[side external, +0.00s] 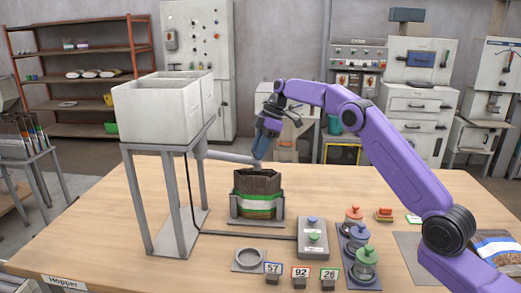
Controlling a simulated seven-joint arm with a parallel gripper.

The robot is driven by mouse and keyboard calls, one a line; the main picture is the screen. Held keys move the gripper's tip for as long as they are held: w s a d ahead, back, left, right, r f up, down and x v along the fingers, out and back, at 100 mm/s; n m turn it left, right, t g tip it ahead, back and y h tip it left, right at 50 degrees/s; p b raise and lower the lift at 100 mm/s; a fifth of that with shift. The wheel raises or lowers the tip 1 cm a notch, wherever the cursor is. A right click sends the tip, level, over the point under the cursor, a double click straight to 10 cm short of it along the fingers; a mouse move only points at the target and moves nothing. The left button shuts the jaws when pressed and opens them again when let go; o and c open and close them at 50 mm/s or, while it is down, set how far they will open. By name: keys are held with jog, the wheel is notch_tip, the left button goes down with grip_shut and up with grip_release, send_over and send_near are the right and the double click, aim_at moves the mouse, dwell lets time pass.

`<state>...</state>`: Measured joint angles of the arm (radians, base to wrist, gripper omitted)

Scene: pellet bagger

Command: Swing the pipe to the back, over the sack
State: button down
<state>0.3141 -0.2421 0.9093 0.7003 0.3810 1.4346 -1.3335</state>
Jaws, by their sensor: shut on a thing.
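The grey pipe (228,156) runs from the hopper's stand to the right, sloping slightly down. Its free end is above the back of the sack. The sack (258,184) is brown with a green and white band and stands upright, open at the top, in a grey holder (235,212). My gripper (260,155) points down and is shut on the pipe near its free end. The fingertips are small and partly merge with the pipe, so the exact grip is hard to see. The white hopper (155,110) stands on a grey frame at the left.
A control box (312,236) with blue and green knobs stands right of the sack. A rack of jars with coloured lids (362,248) is further right. Number tags (301,277) and a grey ring (249,260) are in front. Another sack (497,246) lies at the right edge.

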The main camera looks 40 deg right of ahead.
jog(key=shift+w, duration=0.15)
dwell(0.3)
jog(key=c, duration=0.9)
grip_release()
jog(key=s+d+r, duration=0.2)
jog(key=d, duration=0.4)
jog(key=s+d+r, duration=0.2)
jog(key=d, duration=0.5)
jog(key=shift+s+r, duration=0.35)
